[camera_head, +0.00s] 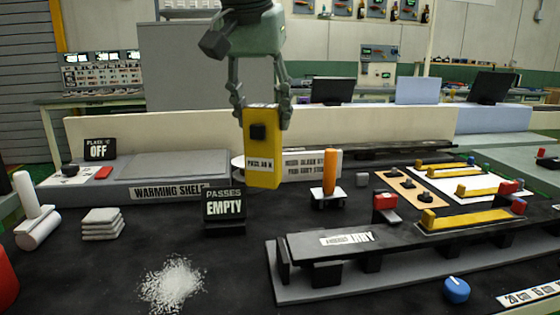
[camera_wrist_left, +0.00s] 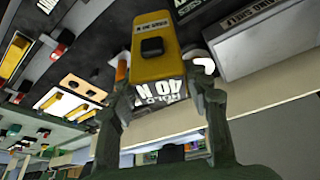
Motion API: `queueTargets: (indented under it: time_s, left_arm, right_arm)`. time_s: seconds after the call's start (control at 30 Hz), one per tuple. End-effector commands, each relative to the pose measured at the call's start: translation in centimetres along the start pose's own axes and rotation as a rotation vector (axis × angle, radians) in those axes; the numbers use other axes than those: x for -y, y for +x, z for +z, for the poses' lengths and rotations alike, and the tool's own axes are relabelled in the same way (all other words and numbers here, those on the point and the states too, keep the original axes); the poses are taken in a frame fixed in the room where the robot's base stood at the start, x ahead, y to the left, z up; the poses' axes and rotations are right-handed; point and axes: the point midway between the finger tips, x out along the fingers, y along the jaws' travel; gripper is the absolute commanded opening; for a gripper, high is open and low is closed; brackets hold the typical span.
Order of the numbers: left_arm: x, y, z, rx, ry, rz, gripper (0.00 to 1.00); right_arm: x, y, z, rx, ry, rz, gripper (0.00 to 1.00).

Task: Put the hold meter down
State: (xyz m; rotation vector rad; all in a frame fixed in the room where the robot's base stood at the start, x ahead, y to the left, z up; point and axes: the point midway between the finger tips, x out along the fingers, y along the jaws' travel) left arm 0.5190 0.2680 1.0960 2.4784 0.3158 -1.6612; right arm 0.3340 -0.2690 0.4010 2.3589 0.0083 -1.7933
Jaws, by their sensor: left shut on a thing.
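The hold meter is a yellow block (camera_head: 263,160) with a black knob and a white label on its front. My left gripper (camera_head: 262,103) comes down from the top middle of the head view and is shut on the meter's upper part. The meter hangs upright above the bench, its lower end beside the black "EMPTY" sign. In the left wrist view the meter (camera_wrist_left: 160,50) sits between the two fingers (camera_wrist_left: 165,95), with its knob and lettering showing. My right gripper is in neither view.
The warming shelf (camera_head: 130,192) is at left. Folded pads (camera_head: 101,222), white granules (camera_head: 172,283) and the "EMPTY" sign (camera_head: 224,208) stand in front. An orange-handled tool (camera_head: 329,175) is right of the meter. A long black rail fixture (camera_head: 370,240) fills the right. Dark bench between granules and fixture is clear.

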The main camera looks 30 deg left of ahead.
Motion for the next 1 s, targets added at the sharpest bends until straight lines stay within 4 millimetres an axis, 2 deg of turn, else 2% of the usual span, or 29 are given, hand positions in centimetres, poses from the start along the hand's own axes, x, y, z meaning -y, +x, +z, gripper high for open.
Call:
queueTargets:
  time_s: [0.03,0.1,0.2,0.4,0.57,0.8,1.0]
  left_arm:
    - [0.0,1.2,-0.9,0.004,-0.001,-0.003,0.21]
    - [0.0,2.7,-2.0,0.004,-0.001,-0.002,0.21]
    - [-0.1,4.7,-3.5,0.003,-0.001,-0.002,0.21]
    - [-0.1,6.9,-5.3,-0.002,0.001,0.000,0.21]
    - [-0.1,7.9,-5.1,0.001,0.001,0.000,0.21]
    - [-0.1,10.8,-3.9,0.000,0.001,0.000,0.21]
    - [-0.1,10.9,-3.9,-0.002,0.000,0.000,0.21]
  right_arm:
    - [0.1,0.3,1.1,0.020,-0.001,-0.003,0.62]
    - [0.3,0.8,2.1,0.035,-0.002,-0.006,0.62]
    - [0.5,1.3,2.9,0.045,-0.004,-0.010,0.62]
    - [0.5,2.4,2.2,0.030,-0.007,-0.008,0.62]
    - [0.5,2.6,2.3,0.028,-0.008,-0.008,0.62]
    - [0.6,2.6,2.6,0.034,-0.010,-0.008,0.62]
    - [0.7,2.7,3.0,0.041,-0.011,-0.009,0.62]
